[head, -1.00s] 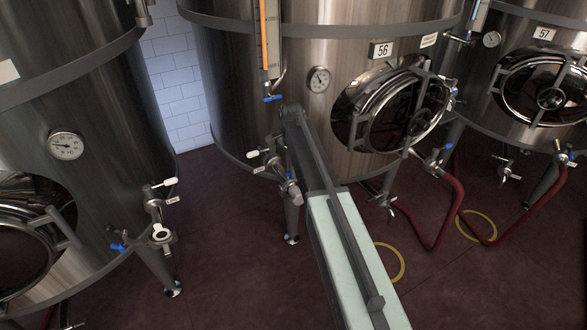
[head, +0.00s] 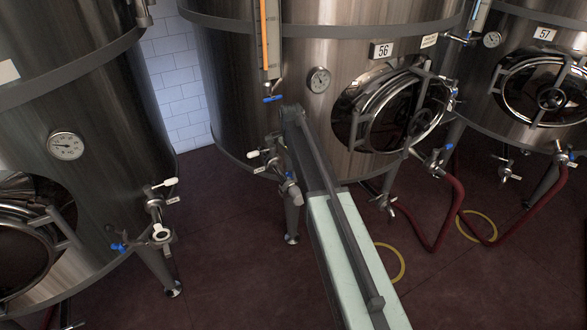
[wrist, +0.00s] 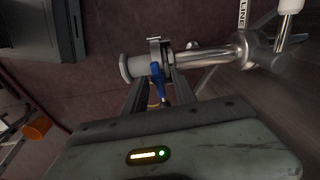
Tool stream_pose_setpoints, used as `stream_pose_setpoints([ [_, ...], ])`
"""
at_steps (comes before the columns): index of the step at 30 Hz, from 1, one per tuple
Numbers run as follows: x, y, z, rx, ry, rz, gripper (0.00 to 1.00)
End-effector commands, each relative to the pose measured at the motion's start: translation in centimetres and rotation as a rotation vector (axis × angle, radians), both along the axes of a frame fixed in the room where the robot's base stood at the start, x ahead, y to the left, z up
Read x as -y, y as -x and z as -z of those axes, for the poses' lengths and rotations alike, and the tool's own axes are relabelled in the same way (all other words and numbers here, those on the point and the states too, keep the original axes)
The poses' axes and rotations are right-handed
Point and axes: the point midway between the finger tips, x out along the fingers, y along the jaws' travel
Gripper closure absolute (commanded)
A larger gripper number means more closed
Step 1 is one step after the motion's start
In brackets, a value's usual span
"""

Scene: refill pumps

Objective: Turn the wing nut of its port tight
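In the wrist view the blue wing nut (wrist: 158,80) sits on the ring clamp (wrist: 154,50) of a pale capped port (wrist: 130,66) at the end of a steel pipe. My gripper (wrist: 158,82) reaches up from below. Its two dark fingers stand apart, one on each side of the wing nut, with narrow gaps showing; whether a tip touches it I cannot tell. In the head view the blue wing nut (head: 290,175) shows small at the port low on the front of tank 56 (head: 240,70). My arm covers the fingers there.
A white-handled valve (head: 254,154) is close left of the port, and a tank leg (head: 292,220) is below. The left tank (head: 100,110) has its own valve fittings (head: 158,215). Red hoses (head: 445,225) and yellow rings (head: 390,265) lie right. The floor (head: 225,260) between the tanks is clear.

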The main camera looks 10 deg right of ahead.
Motion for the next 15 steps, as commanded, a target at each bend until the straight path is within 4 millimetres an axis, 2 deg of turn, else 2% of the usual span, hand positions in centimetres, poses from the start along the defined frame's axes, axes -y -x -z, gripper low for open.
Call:
stream_pose_setpoints([
  [4,0.0,0.0,-0.4,-0.001,0.000,0.000,0.67],
  [7,0.0,0.0,-1.3,-0.001,0.000,0.000,0.67],
  [15,-0.1,0.0,-6.3,0.000,0.000,0.000,0.67],
])
